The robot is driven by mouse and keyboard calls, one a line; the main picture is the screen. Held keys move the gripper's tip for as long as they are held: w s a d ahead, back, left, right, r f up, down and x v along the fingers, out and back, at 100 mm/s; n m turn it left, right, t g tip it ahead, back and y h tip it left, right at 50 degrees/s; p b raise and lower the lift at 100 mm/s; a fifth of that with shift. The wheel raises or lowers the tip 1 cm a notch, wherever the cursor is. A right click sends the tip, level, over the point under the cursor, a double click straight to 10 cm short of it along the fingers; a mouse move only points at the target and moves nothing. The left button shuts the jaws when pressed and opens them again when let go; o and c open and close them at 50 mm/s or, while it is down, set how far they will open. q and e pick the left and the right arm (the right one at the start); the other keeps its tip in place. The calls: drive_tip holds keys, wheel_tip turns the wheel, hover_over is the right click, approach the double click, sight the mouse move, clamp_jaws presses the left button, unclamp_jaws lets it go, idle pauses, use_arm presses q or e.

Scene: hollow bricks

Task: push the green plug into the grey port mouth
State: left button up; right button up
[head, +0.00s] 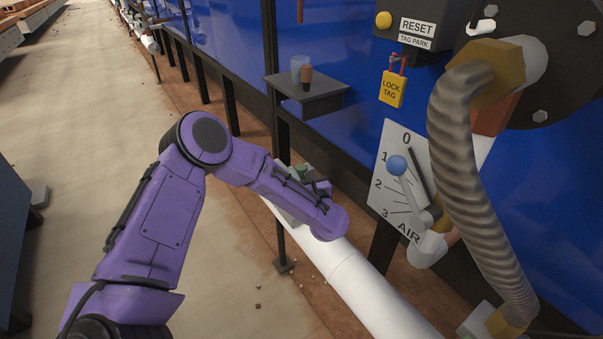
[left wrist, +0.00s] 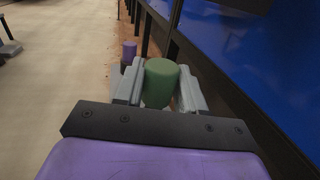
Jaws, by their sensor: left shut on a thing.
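My left gripper (left wrist: 159,72) is shut on the green plug (left wrist: 161,88), with one grey finger on each side of it in the left wrist view. The plug's rounded green end faces up toward that camera. In the head view my purple left arm reaches in from the left, and a small green part of the plug (head: 302,170) shows just past the wrist, above the white pipe. My wrist hides most of the gripper there. I cannot make out the grey port mouth in either view. My right gripper is not in view.
A white pipe (head: 352,274) runs low along the blue panels (head: 228,38). A small shelf (head: 312,98) with a cup stands out above the wrist. A ribbed hose (head: 468,170) and an air lever with a blue knob (head: 397,165) are at right. A purple cylinder (left wrist: 129,54) stands beyond the fingers.

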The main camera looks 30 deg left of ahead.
use_arm(q)
drive_tip(key=shift+f+b, duration=1)
drive_tip(key=shift+f, duration=0.15)
drive_tip(key=o, duration=1.1)
drive_tip(key=shift+o, duration=0.2)
drive_tip(key=v, duration=1)
drive_tip(key=shift+d, duration=0.25)
drive_tip(key=shift+s, duration=0.15)
